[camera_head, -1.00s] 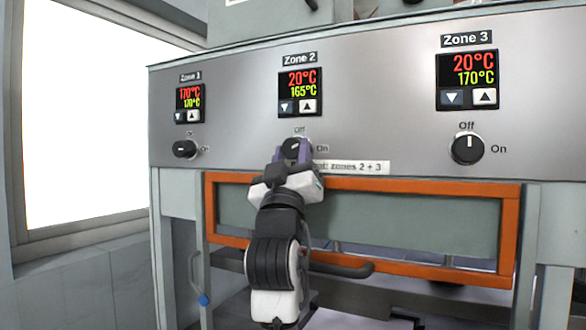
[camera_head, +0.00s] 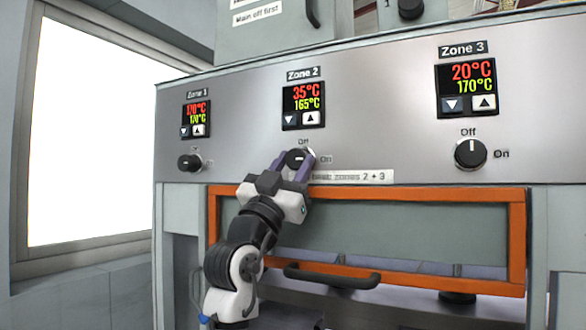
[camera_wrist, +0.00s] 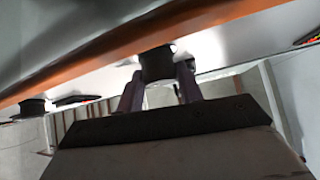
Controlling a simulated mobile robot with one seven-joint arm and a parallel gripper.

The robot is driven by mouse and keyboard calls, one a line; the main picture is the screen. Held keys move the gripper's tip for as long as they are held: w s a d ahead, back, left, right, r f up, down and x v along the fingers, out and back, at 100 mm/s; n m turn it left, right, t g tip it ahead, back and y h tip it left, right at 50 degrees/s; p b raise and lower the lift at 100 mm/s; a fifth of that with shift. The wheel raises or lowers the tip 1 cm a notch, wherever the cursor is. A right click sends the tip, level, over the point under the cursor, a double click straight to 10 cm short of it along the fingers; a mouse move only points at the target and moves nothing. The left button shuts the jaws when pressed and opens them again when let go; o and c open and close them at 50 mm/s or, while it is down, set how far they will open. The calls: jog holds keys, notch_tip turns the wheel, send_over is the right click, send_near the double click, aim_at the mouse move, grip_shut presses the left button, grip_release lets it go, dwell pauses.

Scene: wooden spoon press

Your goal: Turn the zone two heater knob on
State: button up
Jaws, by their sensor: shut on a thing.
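In the wrist view the dark knob (camera_wrist: 157,64) sits between the two fingertips (camera_wrist: 160,82).
The zone 3 knob (camera_head: 470,153) has its mark up at "Off". The zone 1 knob (camera_head: 190,162) is at the left with its mark level. Below the panel are an orange frame (camera_head: 420,192) and a dark handle (camera_head: 332,277), close to my arm.

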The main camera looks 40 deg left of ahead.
jog(key=o, duration=1)
jog(key=b+v, duration=0.4)
jog(key=v, duration=0.9)
jog(key=shift+s+f, duration=0.3)
